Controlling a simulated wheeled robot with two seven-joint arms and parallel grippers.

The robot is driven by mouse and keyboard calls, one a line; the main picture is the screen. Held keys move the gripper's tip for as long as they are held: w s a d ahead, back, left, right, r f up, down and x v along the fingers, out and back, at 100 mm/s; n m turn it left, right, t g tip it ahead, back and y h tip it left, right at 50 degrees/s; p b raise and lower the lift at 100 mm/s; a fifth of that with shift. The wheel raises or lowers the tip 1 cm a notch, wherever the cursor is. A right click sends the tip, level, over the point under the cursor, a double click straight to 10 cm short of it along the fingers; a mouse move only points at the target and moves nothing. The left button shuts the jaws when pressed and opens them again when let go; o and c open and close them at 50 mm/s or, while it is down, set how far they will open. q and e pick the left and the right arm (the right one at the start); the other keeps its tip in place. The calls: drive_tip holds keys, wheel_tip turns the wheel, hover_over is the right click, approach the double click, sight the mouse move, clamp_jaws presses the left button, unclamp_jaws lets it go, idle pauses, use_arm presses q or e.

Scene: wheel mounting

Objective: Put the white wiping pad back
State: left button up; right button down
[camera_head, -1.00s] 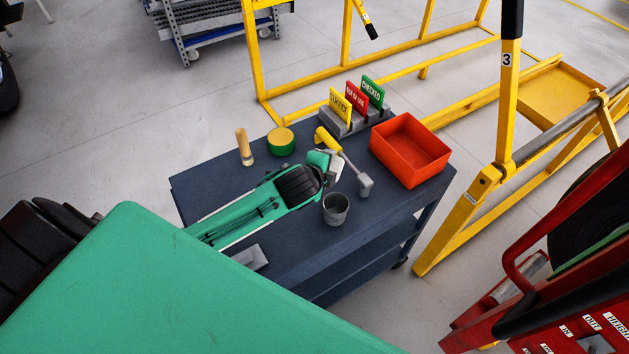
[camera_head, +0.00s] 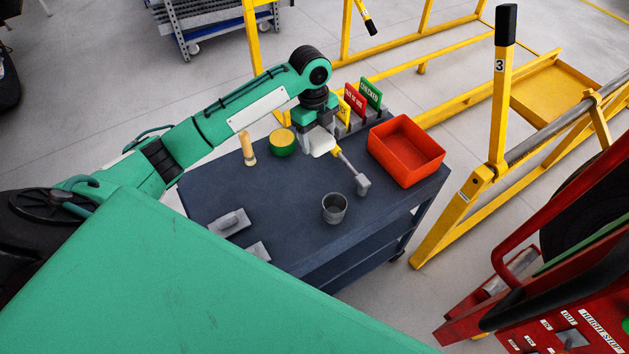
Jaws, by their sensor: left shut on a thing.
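My left gripper (camera_head: 318,130) is over the far part of the dark blue cart top (camera_head: 290,190), pointing down. It is shut on the white wiping pad (camera_head: 322,144), which shows below the gripper as a small pale block. The pad is just left of the yellow handle of a mallet (camera_head: 361,184). I cannot tell whether the pad touches the cart top. The fingers are partly hidden by the gripper body. My right gripper is not in view.
A red bin (camera_head: 407,150), a grey cup (camera_head: 335,208), a green and yellow tin (camera_head: 282,142), a wooden-handled tool (camera_head: 247,149) and grey flat tools (camera_head: 230,222) are on the cart. Sign cards (camera_head: 371,93) stand behind the gripper. The middle of the cart top is clear.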

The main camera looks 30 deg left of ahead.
use_arm(q)
drive_tip(key=shift+s+a+r, duration=0.1)
drive_tip(key=shift+a+r, duration=0.1)
drive_tip(key=shift+r, duration=0.35)
drive_tip(key=p, duration=0.4)
hover_over(317, 187)
drive_tip(key=f, duration=1.5)
drive_tip(key=shift+a, duration=0.2)
wheel_tip(317, 187, down, 4)
drive_tip(key=shift+f+p, duration=0.15)
drive_tip(key=shift+p, duration=0.35)
drive_tip(key=shift+f, duration=0.2)
drive_tip(key=o, duration=0.9)
drive_tip(key=shift+f, duration=0.1)
drive_tip(key=o, duration=0.4)
